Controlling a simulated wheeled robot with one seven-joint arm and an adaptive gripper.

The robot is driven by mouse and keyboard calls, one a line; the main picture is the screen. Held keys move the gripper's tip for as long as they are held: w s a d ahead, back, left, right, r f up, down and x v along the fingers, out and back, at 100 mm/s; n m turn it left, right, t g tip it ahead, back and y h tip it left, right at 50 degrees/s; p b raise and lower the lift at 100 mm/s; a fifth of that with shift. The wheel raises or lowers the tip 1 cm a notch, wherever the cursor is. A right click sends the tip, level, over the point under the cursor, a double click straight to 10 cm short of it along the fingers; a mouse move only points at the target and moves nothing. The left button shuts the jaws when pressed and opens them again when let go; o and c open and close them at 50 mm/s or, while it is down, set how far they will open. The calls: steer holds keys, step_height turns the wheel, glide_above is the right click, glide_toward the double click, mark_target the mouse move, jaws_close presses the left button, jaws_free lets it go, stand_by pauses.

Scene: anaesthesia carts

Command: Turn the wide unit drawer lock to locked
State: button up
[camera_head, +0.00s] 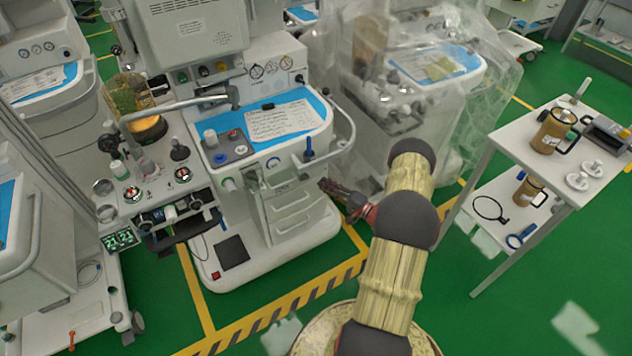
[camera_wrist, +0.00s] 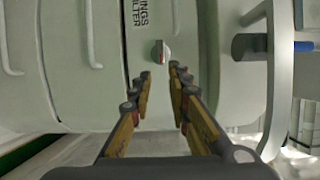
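The wide unit (camera_head: 265,140) stands in the middle of the head view, with a column of white drawers (camera_head: 292,205) in its front. In the wrist view the drawer fronts (camera_wrist: 65,60) appear turned sideways. In the head view my gripper (camera_head: 325,186) is at the right side of the drawers. I cannot make out the lock there.
A curved rail (camera_head: 345,130) runs along the unit's right edge; it also shows at right in the wrist view (camera_wrist: 280,80). A plastic-covered machine (camera_head: 420,85) stands close behind my arm. A white trolley (camera_head: 540,145) is at right. Green floor (camera_head: 500,320) is clear in front.

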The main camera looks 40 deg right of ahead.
steer(key=s, duration=0.5)
steer(key=shift+d, duration=0.4)
